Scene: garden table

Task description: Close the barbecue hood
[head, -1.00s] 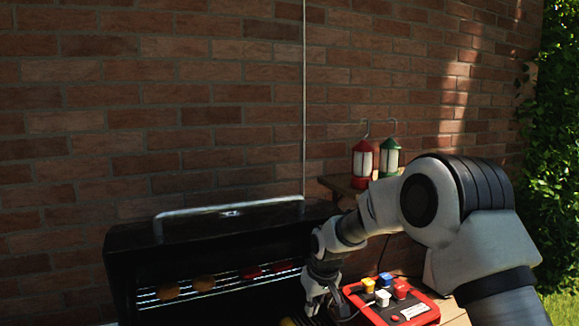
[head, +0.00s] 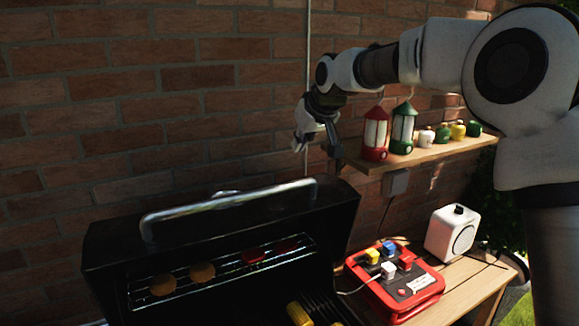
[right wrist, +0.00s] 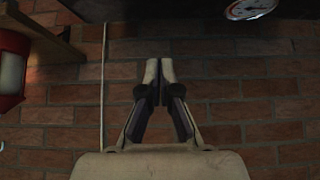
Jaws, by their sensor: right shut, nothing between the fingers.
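The black barbecue hood (head: 215,225) stands open in the head view, its metal handle (head: 230,205) along the top edge. A dark part of the barbecue with a round gauge (right wrist: 250,9) shows at the top right of the right wrist view. My right gripper (head: 318,145) is raised above the hood's right end, in front of the brick wall and apart from the handle. In the right wrist view its fingers (right wrist: 160,70) are shut together with nothing between them. My left gripper is not in view.
A shelf (head: 430,153) right of my gripper holds a red lantern (head: 375,135), a green lantern (head: 402,130) and small bottles. Food lies on the rack inside the hood. A red box (head: 400,290) and white device (head: 451,233) stand on the wooden side table.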

